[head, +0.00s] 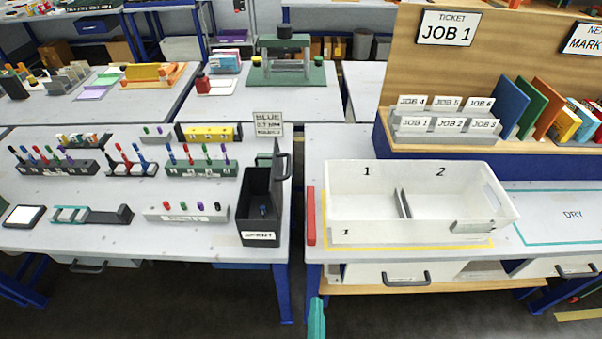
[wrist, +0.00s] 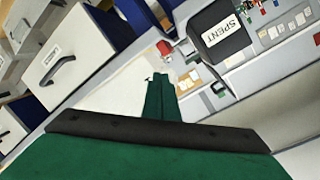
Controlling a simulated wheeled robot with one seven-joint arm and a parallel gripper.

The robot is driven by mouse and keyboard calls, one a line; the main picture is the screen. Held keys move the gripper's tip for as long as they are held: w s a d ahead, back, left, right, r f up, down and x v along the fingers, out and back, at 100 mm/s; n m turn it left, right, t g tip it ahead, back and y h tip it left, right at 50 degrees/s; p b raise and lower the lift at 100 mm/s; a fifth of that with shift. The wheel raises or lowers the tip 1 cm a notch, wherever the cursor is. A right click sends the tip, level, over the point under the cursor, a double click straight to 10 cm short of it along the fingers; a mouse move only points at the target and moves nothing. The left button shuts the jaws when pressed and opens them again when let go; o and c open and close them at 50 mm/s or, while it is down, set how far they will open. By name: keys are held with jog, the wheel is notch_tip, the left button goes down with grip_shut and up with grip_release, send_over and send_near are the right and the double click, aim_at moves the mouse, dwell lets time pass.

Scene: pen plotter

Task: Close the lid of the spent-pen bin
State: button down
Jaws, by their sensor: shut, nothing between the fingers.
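The spent-pen bin (head: 247,212) is a black box with a white SPENT label, at the right front of the left table in the head view. Its lid (head: 277,178) stands open, raised along the bin's right side, with a dark handle on it. Something small and bluish lies inside. In the wrist view the bin (wrist: 208,22) shows at the upper right with its label; its lid is hard to make out there. My gripper (head: 316,310), teal-green, is low at the front, below and right of the bin. In the wrist view my gripper (wrist: 160,95) is shut and empty, apart from the bin.
Pen racks (head: 202,170) stand left of the bin, and a BLUE sign (head: 268,124) stands behind it. Right across a narrow gap are a red bar (head: 311,215) and a white two-compartment tray (head: 345,234) on another table. Floor space is open in front.

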aim_at(285, 176)
jog(key=w+d+r+m+t+y, duration=0.2)
jog(key=w+r+m+y, duration=0.4)
jog(key=w+r, duration=1.25)
jog(key=a+x, duration=0.2)
jog(key=x, duration=0.9)
jog(key=shift+a+f, duration=0.5)
